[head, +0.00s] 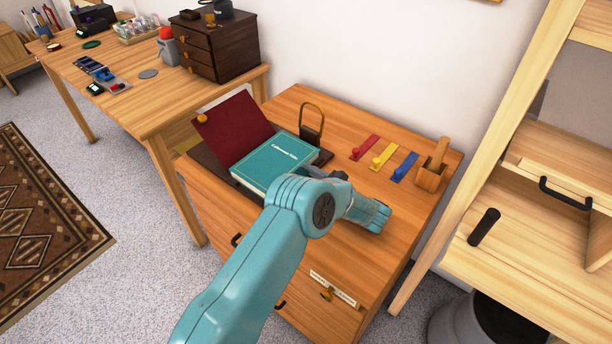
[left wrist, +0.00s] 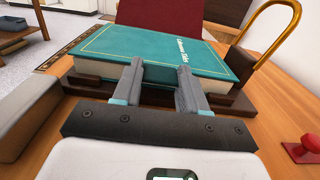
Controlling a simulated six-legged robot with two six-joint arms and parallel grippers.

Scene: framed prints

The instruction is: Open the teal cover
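A teal book (head: 275,163) with a gold border and title lies closed on a dark brown stand (head: 208,158) on the wooden cabinet top. Its teal cover (left wrist: 140,45) and page edges also show in the left wrist view. A dark red panel (head: 232,130) leans up behind the book. My left gripper (head: 330,173) is at the book's right edge in the head view, partly hidden by my arm. In the left wrist view its two fingers (left wrist: 160,68) are apart at the near edge of the cover, with nothing clearly held between them. Contact with the cover is unclear. My right gripper is not in view.
A brass loop on a dark block (head: 312,122) stands beside the book. Red (head: 364,148), yellow (head: 383,155) and blue (head: 404,168) pieces and a wooden holder (head: 431,178) lie to the right. A wooden shelf (head: 520,190) stands farther right. The cabinet's front right top is mostly clear.

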